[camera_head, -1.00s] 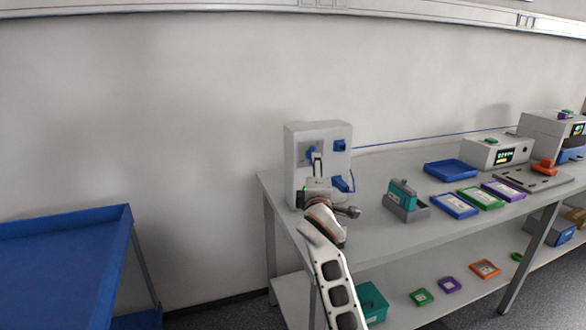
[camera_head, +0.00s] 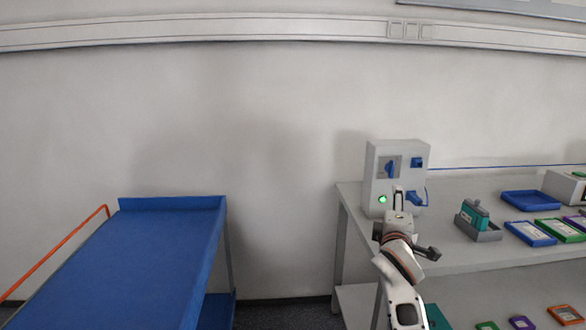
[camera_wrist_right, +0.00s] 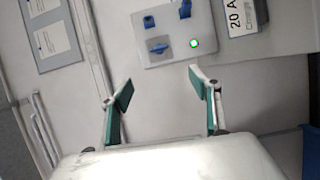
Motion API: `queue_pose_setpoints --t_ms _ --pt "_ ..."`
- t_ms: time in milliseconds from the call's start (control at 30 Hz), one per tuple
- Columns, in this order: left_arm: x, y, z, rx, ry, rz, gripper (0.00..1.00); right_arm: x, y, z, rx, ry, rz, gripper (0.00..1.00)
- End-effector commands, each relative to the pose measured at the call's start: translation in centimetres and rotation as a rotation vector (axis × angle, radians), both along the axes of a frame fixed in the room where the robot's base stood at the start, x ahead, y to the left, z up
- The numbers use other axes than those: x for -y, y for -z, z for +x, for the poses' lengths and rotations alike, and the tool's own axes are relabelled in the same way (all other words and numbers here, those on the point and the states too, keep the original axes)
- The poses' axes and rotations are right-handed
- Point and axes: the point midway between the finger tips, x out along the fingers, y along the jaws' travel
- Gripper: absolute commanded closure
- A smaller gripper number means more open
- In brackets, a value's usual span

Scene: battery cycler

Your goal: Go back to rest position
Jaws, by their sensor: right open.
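My right gripper (camera_head: 398,190) is in front of the grey switch box (camera_head: 388,154) at the left end of the long table. In the right wrist view, my right gripper (camera_wrist_right: 161,84) has its two green-padded fingers wide apart with nothing between them. The box also shows in the wrist view (camera_wrist_right: 172,28), beyond the fingers and apart from them. It carries a blue rotary knob (camera_wrist_right: 158,47), a lit green lamp (camera_wrist_right: 194,43) and blue sockets or plugs. In the head view my gripper hides part of the box's lower front. My left gripper is not in view.
A blue-topped cart (camera_head: 120,265) with an orange handle (camera_head: 60,250) stands at left. The long grey table (camera_head: 480,259) holds a teal block in a grey holder (camera_head: 475,220), a blue tray (camera_head: 530,200) and coloured frames. Floor is free between cart and table.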

Motion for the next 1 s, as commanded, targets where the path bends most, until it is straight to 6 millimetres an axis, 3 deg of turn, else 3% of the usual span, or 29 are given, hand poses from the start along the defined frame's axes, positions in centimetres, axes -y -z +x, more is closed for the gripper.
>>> queue_pose_setpoints --t_ms 33,267,467,600,800,1000 --pt "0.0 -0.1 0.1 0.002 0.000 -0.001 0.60 0.1 3.0 -0.8 -0.024 -0.010 0.027 0.38" --pt "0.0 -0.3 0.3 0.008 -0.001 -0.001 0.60 -0.4 11.7 -4.3 -0.063 -0.069 0.198 0.38" --pt "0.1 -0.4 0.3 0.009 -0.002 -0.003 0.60 -1.3 21.7 -10.6 -0.131 -0.121 0.426 0.38" --pt "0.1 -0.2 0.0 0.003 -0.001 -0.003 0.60 -2.4 28.8 -17.1 -0.195 -0.144 0.637 0.38" --pt "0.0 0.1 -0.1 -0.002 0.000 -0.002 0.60 -4.3 36.8 -28.1 -0.305 -0.132 0.958 0.38" --pt "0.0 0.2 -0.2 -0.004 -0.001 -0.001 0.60 -6.0 41.0 -37.6 -0.396 -0.075 1.229 0.38"
